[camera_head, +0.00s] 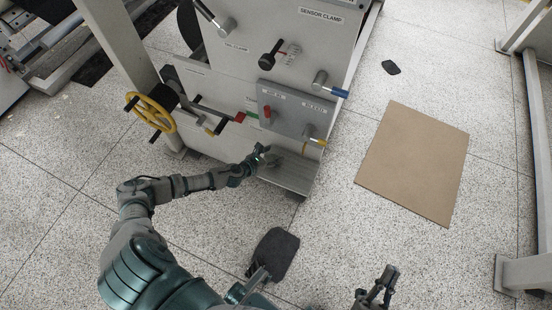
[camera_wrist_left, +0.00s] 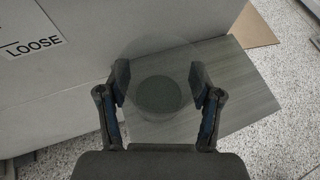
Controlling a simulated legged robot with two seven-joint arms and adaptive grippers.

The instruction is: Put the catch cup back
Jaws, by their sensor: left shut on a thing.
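The catch cup is a clear, see-through cup with a dark round bottom (camera_wrist_left: 160,94), seen from above between my left fingers in the left wrist view. My left gripper (camera_wrist_left: 163,88) is shut on the cup, with one finger at each side of it. In the head view my left gripper (camera_head: 264,156) is at the low front of the grey machine, above a grey metal plate (camera_head: 290,176). The cup is small and hard to make out there. I cannot tell whether it touches the plate. My right gripper (camera_head: 378,288) is at the bottom edge, away from the machine; its jaw opening is unclear.
The machine panel (camera_head: 292,110) with levers and knobs rises just beyond my left gripper. A yellow handwheel (camera_head: 152,112) stands at its left. A brown sheet (camera_head: 415,163) and a dark pad (camera_head: 274,254) lie on the speckled floor. A white frame (camera_head: 525,272) stands at right.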

